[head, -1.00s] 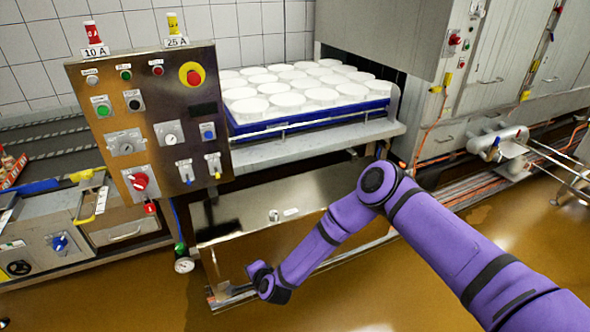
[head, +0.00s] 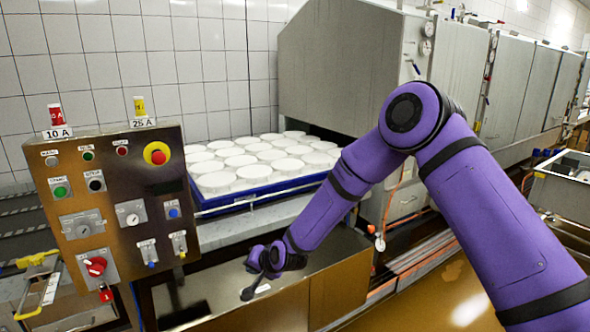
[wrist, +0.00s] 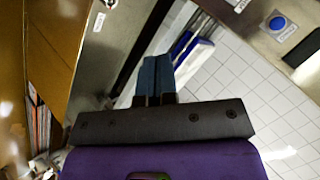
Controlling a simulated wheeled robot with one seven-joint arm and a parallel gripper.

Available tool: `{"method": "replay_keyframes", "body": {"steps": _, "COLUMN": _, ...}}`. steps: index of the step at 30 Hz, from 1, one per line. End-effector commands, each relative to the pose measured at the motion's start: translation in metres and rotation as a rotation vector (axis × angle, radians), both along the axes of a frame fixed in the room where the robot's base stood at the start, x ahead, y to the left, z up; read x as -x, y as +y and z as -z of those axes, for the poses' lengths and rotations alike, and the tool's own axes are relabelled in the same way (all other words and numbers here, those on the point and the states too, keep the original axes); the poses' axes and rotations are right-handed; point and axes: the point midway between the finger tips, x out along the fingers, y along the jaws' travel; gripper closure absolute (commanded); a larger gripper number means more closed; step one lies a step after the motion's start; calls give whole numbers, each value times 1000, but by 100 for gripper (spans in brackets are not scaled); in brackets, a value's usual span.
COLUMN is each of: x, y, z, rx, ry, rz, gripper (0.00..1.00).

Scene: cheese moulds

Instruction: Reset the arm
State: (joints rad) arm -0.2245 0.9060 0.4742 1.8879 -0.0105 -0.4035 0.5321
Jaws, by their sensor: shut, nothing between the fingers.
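My gripper (head: 250,292) is at the end of the purple arm, low in front of the machine's steel front and to the right of the control panel's lower edge. In the wrist view its two blue-tipped fingers (wrist: 156,80) are together with nothing between them. The control panel (head: 150,217) carries knobs, buttons and a red emergency stop on yellow (head: 157,153). Behind my arm, a blue tray (head: 240,200) holds several white round moulds (head: 254,172). A blue button (wrist: 278,23) on a steel plate shows at the top right of the wrist view.
A grey machine hood (head: 335,65) rises behind my arm. Open brown floor (head: 440,300) lies at the lower right.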

Motion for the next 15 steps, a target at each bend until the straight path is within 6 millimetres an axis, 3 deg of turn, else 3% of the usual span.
{"method": "replay_keyframes", "body": {"steps": 1, "x": -3, "y": -12, "z": -20, "rx": 28, "ry": -18, "rz": -10, "gripper": 100}}
{"method": "replay_keyframes", "body": {"steps": 3, "x": -4, "y": -28, "z": -43, "rx": 72, "ry": -31, "rz": -25, "gripper": 100}}
{"method": "replay_keyframes", "body": {"steps": 15, "x": 14, "y": -130, "z": -165, "rx": 315, "ry": -87, "rz": -70, "gripper": 100}}
